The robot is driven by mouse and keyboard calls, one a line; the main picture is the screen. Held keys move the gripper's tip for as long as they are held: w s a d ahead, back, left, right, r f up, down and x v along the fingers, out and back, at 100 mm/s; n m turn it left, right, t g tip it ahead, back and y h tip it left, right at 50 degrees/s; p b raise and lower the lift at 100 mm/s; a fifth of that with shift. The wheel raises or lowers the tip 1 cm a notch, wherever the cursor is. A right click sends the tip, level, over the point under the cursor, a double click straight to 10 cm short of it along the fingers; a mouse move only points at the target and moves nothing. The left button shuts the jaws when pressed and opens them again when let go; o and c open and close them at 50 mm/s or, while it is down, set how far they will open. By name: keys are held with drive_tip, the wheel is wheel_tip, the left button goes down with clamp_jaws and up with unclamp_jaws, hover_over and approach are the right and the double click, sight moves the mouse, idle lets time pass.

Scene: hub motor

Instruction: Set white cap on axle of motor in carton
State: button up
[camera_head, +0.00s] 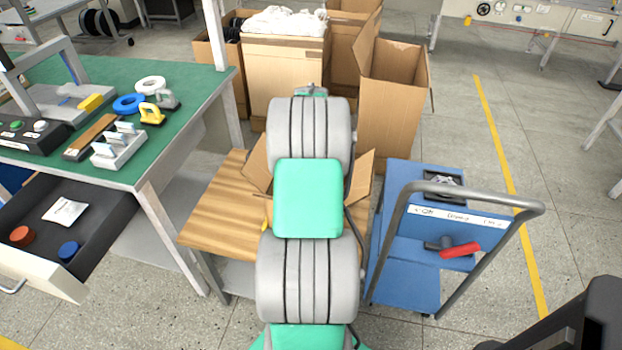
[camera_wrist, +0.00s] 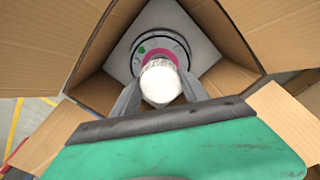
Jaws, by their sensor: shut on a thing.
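In the wrist view, my gripper (camera_wrist: 160,92) is shut on the white cap (camera_wrist: 161,80), with one grey finger on each side of it. The cap is in front of the middle of the motor (camera_wrist: 138,49), a round grey part with a pink ring. The motor lies in a pale insert at the bottom of the open carton (camera_wrist: 85,45). The cap hides the axle, so I cannot tell whether they touch. In the head view my arm covers the gripper, cap and motor; only flaps of the carton (camera_head: 258,172) show.
The carton stands on a wooden table (camera_head: 215,205). A green-topped workbench (camera_head: 190,100) with an open drawer (camera_head: 100,215) is at left. A blue cart (camera_head: 410,245) with a grey handle stands close at right. Tall cardboard boxes (camera_head: 390,110) stand behind. Open carton flaps (camera_wrist: 290,115) surround my gripper.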

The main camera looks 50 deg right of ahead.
drive_tip(key=shift+f, duration=0.1)
drive_tip(key=o, duration=1.3)
